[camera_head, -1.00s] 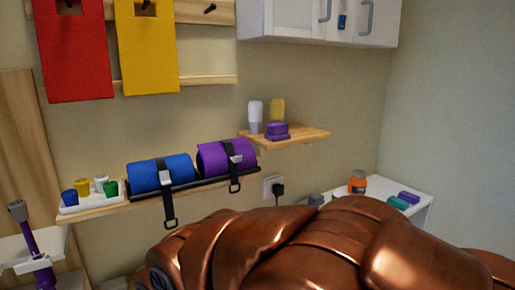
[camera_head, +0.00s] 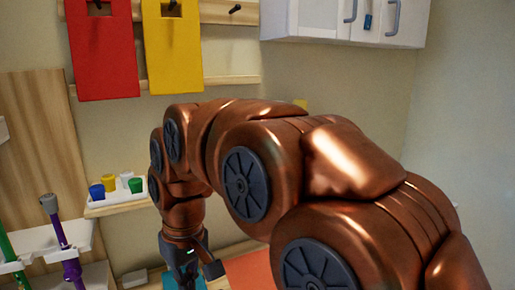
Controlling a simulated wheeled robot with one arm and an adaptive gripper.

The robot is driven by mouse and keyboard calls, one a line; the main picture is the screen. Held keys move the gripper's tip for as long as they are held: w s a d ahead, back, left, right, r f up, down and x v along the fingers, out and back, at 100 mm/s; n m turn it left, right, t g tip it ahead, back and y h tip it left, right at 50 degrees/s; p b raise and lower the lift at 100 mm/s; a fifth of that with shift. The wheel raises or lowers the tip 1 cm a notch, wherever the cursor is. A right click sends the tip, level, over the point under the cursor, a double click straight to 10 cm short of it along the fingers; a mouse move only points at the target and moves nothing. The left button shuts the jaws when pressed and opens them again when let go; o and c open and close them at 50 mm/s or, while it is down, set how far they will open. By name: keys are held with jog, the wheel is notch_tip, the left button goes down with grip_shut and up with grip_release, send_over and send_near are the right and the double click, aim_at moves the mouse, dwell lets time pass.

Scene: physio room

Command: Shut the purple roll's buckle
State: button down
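The purple roll and its buckle are hidden behind my copper arm in the current head view. The blue roll beside it is hidden too. Only the left end of their wooden shelf (camera_head: 100,211) shows, to the left of my arm. My gripper (camera_head: 197,277) points down at the bottom of the view, lower than the shelf end and to its right. One dark finger stands out to the right, but the fingertips are partly cut off or unclear. I cannot tell how far apart they are, and I see nothing clearly held.
A white tray (camera_head: 117,195) with several coloured cups stands on the shelf end. Red (camera_head: 103,62) and yellow (camera_head: 174,65) panels hang above. A white cabinet (camera_head: 310,20) is at upper right. Purple (camera_head: 68,255) and green (camera_head: 10,255) sticks stand in a rack at lower left.

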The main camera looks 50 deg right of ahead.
jog(key=w+d+r+m+t+p, duration=0.1)
jog(key=w+d+r+t, duration=0.2)
jog(key=w+d+r, duration=1)
jog(key=d+r+m+t+h, duration=0.1)
jog(key=d+r, duration=0.4)
jog(key=d, duration=0.5)
jog(key=d+r+m+t+h+p, duration=0.1)
jog(key=d+r, duration=0.5)
jog(key=d, duration=0.4)
jog(key=shift+s+m+h, duration=0.25)
jog(key=shift+m+h, duration=0.05)
